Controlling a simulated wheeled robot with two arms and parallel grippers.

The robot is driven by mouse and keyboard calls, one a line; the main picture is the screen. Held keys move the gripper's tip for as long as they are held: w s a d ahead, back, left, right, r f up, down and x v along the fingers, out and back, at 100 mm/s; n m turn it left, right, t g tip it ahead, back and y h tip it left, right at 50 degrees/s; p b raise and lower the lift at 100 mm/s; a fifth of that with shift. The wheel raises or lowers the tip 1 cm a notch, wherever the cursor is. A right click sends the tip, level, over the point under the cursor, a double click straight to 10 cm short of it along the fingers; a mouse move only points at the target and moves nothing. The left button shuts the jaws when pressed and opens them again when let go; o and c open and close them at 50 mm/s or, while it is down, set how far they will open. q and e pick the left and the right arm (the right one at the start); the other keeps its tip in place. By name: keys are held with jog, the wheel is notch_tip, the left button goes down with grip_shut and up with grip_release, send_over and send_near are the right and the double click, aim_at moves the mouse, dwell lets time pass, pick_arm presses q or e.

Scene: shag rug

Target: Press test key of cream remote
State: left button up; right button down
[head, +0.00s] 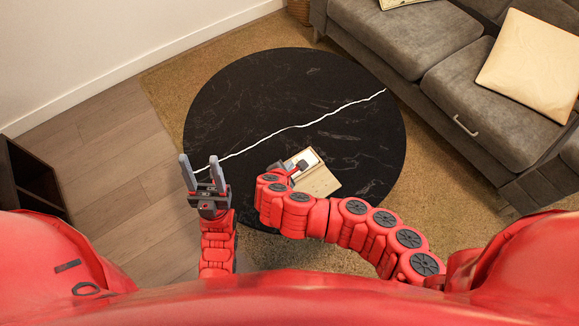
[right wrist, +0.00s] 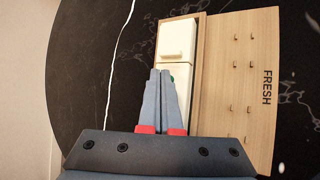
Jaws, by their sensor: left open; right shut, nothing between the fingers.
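A cream remote (right wrist: 179,42) lies in a light wooden holder on the round black table; it shows as a pale patch in the head view (head: 308,157). In the right wrist view a small green spot (right wrist: 172,78) on its lower part shows just beside my fingertips. My right gripper (right wrist: 161,72) is shut and empty, its tips over the lower part of the remote, hiding some of it. I cannot tell whether they touch it. In the head view my right gripper (head: 291,168) is partly hidden by my arm. My left gripper (head: 199,159) is open and empty, left of the holder.
The wooden board (right wrist: 258,90) beside the remote has several small hooks and the word FRESH. The black table (head: 260,95) is otherwise mostly clear, with a white vein across it. A grey sofa (head: 430,60) with cushions stands at the right, a dark shelf (head: 32,180) at the left.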

jog(key=shift+f+b, duration=0.3)
jog(key=shift+f, duration=0.05)
jog(key=shift+r, duration=0.2)
dwell(0.4)
jog(key=shift+r+p, duration=0.5)
jog(key=shift+r, duration=0.1)
jog(key=shift+r+p, duration=1.8)
jog(key=shift+r, duration=0.75)
